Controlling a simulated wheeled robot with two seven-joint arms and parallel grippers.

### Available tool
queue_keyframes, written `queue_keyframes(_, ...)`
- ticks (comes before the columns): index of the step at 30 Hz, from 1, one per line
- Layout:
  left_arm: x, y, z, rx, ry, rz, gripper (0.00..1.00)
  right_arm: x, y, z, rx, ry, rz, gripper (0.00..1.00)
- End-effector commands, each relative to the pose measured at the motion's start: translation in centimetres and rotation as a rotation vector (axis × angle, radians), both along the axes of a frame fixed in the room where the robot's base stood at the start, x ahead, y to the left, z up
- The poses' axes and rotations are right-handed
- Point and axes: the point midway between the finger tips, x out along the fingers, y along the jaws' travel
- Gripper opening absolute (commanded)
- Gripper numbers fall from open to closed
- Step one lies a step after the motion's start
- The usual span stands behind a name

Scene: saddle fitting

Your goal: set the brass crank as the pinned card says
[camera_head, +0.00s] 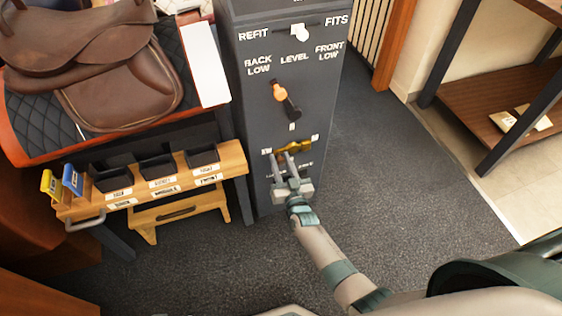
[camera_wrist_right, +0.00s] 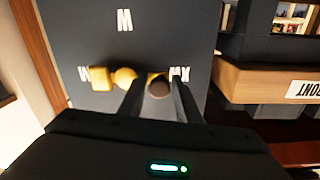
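The brass crank (camera_head: 294,146) sits low on the front of the dark grey column, below the lever with the orange knob. It lies roughly level across the panel. In the right wrist view, the brass part (camera_wrist_right: 115,78) is left of my fingers, and a dark round knob (camera_wrist_right: 160,86) shows between the fingertips. The wrist view looks upside down, with white letters around the crank. My left gripper is not in view. I cannot make out a readable pinned card.
The column (camera_head: 262,75) also carries an orange-knobbed lever (camera_head: 281,92) and a white-knobbed REFIT/FITS slider (camera_head: 299,32). A wooden bench (camera_head: 235,160) with dark bins stands left, below a brown saddle (camera_head: 120,90). Open carpet lies right. A shelf (camera_head: 490,95) stands at the far right.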

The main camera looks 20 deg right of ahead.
Motion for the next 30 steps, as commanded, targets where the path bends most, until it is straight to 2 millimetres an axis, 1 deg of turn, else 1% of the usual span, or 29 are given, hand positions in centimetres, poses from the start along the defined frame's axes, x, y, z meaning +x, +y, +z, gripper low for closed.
queue_keyframes(1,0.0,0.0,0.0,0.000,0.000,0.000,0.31,0.0,0.0,0.0,0.000,0.000,0.000,0.30)
queue_keyframes(2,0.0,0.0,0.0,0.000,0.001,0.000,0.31,0.0,0.0,0.0,0.000,0.000,0.000,0.26)
queue_keyframes(3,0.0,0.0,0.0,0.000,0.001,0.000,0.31,0.0,0.0,0.0,0.000,0.000,0.000,0.16)
queue_keyframes(5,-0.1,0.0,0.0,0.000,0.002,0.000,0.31,0.0,0.0,0.0,0.000,0.000,0.000,0.02)
queue_keyframes(6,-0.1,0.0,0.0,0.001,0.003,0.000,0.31,0.0,0.0,0.0,0.000,0.000,0.000,0.00)
queue_keyframes(14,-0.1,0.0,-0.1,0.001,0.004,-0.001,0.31,-0.1,0.0,-0.1,-0.010,0.000,-0.001,0.00)
queue_keyframes(20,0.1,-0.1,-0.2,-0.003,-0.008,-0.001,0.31,-0.1,0.0,-0.5,-0.060,-0.001,0.000,0.00)
queue_keyframes(26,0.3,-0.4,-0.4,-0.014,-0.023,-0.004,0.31,-0.1,-0.1,-1.2,-0.168,-0.004,-0.001,0.00)
queue_keyframes(30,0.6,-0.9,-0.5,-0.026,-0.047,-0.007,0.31,-0.1,-0.3,-1.9,-0.277,-0.008,-0.001,0.00)
